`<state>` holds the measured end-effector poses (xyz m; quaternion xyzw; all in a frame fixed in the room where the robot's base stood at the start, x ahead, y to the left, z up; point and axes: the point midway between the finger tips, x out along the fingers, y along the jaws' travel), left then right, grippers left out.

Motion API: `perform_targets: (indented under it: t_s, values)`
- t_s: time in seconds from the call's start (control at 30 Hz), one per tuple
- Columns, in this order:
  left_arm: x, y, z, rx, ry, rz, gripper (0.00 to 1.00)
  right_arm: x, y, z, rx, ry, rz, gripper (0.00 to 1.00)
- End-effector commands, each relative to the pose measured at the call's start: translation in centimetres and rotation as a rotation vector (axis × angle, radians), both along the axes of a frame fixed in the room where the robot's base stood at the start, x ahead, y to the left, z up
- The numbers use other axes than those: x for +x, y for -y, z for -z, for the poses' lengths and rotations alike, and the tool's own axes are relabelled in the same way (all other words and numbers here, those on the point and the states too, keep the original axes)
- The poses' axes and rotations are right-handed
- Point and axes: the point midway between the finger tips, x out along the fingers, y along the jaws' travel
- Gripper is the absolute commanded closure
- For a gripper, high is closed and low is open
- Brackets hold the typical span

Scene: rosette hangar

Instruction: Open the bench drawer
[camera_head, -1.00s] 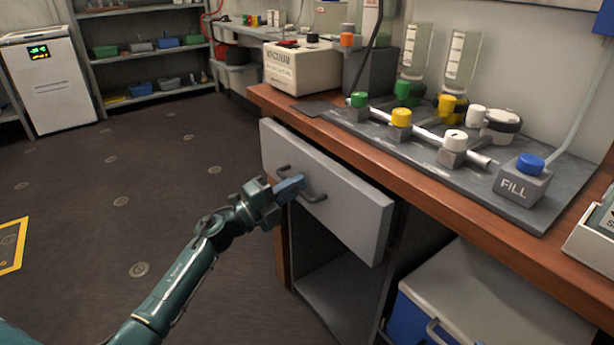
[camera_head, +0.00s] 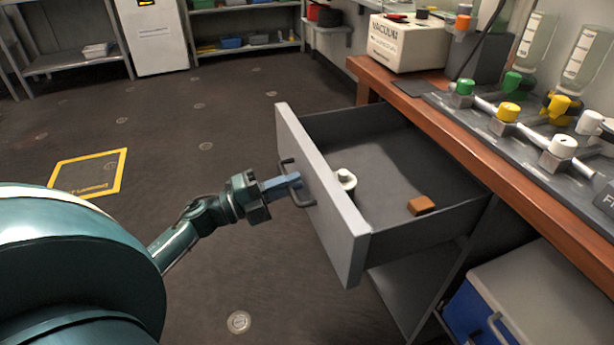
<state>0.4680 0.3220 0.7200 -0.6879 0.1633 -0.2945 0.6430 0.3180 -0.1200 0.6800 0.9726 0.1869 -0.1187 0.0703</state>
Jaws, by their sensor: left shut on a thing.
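The bench drawer (camera_head: 322,205) is pulled well out from under the wooden bench top (camera_head: 480,150), with its grey front facing left. Inside it lie a white cylindrical item (camera_head: 346,181) close behind the front and a small orange-brown block (camera_head: 421,205) toward the right side. My left gripper (camera_head: 283,184) is shut on the dark drawer handle (camera_head: 296,184), on the outer face of the front. My right gripper is not in view.
A white and blue cooler (camera_head: 530,290) stands under the bench at the right. A vacuum box (camera_head: 403,42) and a valve panel (camera_head: 545,130) with coloured knobs sit on the bench. The dark floor left of the drawer is clear, with a yellow-framed marking (camera_head: 88,174).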

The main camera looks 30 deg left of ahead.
Motion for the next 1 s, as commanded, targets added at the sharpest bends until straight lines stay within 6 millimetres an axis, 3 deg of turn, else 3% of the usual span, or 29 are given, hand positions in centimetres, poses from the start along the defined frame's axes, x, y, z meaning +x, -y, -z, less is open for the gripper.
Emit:
perform_targets:
  t_s: [0.53,0.57,0.7,1.0]
  values:
    - [-0.74,-0.64,0.01,0.0,0.0,-0.001,1.0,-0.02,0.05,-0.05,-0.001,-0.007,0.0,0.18]
    - [-0.73,-0.63,0.01,0.0,0.0,-0.001,0.88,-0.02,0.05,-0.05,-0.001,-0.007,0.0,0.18]
    - [-0.72,-0.63,0.01,0.0,0.0,-0.001,0.76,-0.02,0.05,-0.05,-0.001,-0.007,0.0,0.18]
    - [-0.89,-0.74,0.07,0.0,-0.002,-0.001,0.75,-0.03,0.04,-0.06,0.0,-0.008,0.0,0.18]
